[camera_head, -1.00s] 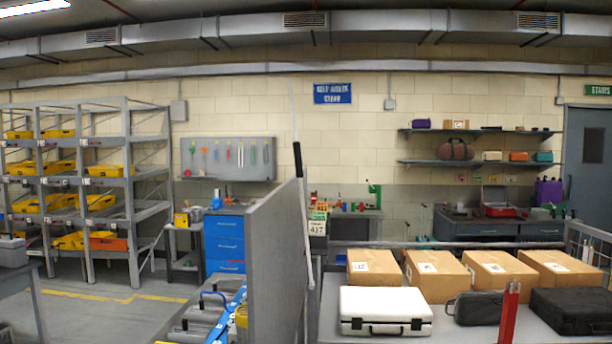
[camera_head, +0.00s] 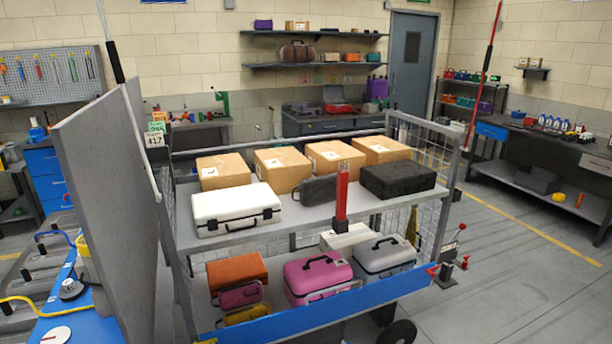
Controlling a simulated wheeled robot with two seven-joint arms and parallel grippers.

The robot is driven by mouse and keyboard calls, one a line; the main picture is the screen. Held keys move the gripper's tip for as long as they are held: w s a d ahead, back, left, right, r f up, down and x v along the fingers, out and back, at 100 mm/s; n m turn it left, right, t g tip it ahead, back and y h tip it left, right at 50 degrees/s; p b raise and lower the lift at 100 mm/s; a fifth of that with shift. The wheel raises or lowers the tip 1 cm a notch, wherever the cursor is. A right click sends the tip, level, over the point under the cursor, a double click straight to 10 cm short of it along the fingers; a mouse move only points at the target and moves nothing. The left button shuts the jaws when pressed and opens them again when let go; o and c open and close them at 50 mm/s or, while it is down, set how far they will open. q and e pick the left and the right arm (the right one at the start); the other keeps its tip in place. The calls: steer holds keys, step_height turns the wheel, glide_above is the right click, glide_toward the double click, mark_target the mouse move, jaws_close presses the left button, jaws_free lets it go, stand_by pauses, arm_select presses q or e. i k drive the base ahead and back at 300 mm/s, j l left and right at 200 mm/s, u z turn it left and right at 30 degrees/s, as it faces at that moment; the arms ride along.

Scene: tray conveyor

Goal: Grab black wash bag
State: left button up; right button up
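A small black bag with a handle loop at its left end, which looks like the wash bag (camera_head: 318,191), lies on the upper shelf of a wire-sided cart (camera_head: 290,223). It sits between a white hard case (camera_head: 236,208) on its left and a larger black case (camera_head: 398,181) on its right. A red upright post (camera_head: 341,194) stands in front of it and covers part of its right side. Neither of my grippers is in view.
Several cardboard boxes (camera_head: 282,169) stand behind the bag. The lower shelf holds an orange case (camera_head: 237,272), a pink case (camera_head: 318,277) and a grey case (camera_head: 384,256). A grey panel (camera_head: 105,205) stands left of the cart. Floor (camera_head: 510,265) at the right is open.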

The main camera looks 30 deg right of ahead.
mark_target(319, 190)
steer(key=l+u, duration=0.2)
steer(key=l, duration=2)
